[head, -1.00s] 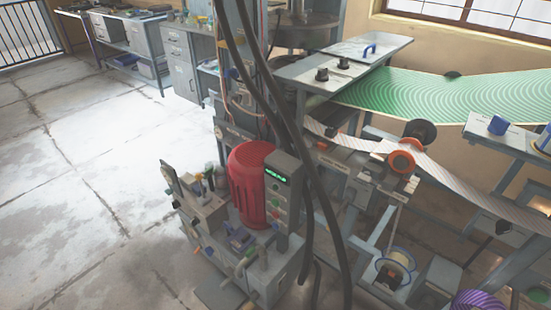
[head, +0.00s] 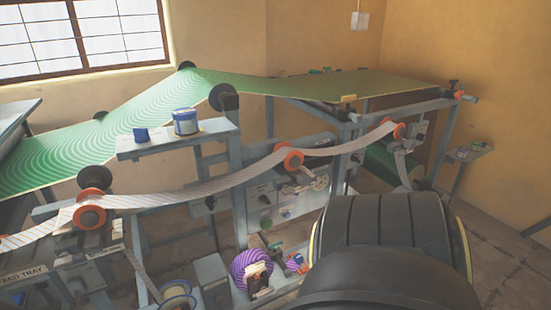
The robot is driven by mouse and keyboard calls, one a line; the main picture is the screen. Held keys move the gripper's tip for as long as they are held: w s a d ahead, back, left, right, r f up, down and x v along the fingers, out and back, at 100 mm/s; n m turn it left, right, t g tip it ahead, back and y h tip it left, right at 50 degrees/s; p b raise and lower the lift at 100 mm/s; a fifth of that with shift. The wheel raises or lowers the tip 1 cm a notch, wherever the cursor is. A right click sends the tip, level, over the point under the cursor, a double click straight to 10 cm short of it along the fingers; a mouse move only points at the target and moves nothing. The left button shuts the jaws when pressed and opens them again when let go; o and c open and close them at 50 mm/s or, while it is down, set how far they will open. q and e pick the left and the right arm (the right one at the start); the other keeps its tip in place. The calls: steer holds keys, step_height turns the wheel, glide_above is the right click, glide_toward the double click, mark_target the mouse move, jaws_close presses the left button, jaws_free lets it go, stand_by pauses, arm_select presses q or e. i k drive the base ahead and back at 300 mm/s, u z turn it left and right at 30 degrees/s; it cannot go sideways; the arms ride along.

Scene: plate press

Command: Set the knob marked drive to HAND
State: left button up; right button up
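A grey control panel (head: 268,203) with small knobs and a round dial sits on the machine frame, centre of the head view. Its markings are too small to read, so I cannot tell whether the drive knob is on it or how it is set. Neither gripper is in view. A large dark rounded part of my own arm fills the lower right and hides what lies behind it.
A green patterned web (head: 130,120) runs over rollers above a striped paper strip (head: 220,185). A small shelf (head: 180,138) holds a blue-labelled tin (head: 186,121). A purple striped roll (head: 250,268) lies low in the frame. Bare floor shows at far right.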

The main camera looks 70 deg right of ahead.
mark_target(263, 199)
steer(key=z, duration=2.35)
